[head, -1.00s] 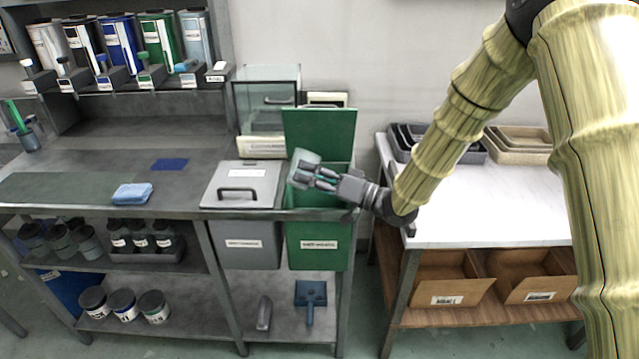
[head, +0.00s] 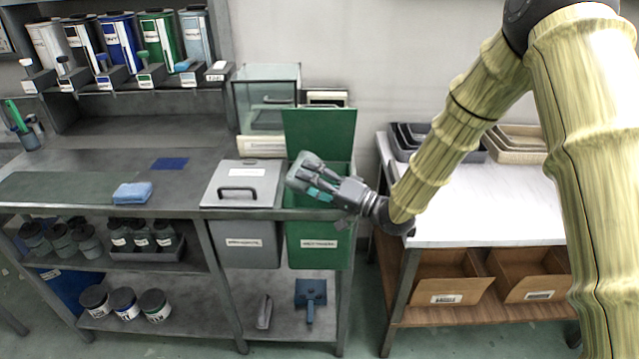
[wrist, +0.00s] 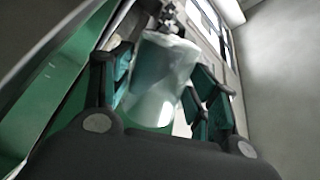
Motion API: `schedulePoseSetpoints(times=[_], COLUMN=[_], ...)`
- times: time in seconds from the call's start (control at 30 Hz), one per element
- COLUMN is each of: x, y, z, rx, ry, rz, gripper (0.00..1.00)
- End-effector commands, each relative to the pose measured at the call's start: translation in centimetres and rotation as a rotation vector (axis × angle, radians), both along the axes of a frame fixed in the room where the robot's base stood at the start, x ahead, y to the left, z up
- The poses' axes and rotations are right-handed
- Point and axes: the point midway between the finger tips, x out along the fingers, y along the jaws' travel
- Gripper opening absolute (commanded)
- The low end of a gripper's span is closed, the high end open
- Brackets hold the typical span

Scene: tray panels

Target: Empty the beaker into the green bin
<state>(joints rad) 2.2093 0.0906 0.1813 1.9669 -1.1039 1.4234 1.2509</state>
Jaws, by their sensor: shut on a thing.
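The green bin (head: 319,243) hangs at the right end of the grey bench, its green lid (head: 320,133) standing open behind it. My gripper (head: 312,178) is over the bin's opening, reaching in from the right. It is shut on the beaker (head: 298,172), which is tilted and mostly hidden by the fingers in the head view. In the wrist view the clear beaker (wrist: 163,80) sits between the two teal-padded fingers, with a greenish tint near its lower end. I cannot tell whether anything is left inside it.
A grey bin with a shut lid (head: 243,184) is directly left of the green bin. A glass-fronted case (head: 266,100) stands behind. A white-topped table (head: 490,205) with trays is on the right.

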Motion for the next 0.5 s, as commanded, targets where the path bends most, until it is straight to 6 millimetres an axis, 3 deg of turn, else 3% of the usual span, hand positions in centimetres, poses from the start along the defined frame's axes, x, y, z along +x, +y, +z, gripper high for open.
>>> schedulePoseSetpoints(times=[0.5], x=[0.12], y=[-0.06], z=[0.76], rx=[0.059], ry=[0.098], rz=[0.000], gripper=[0.34])
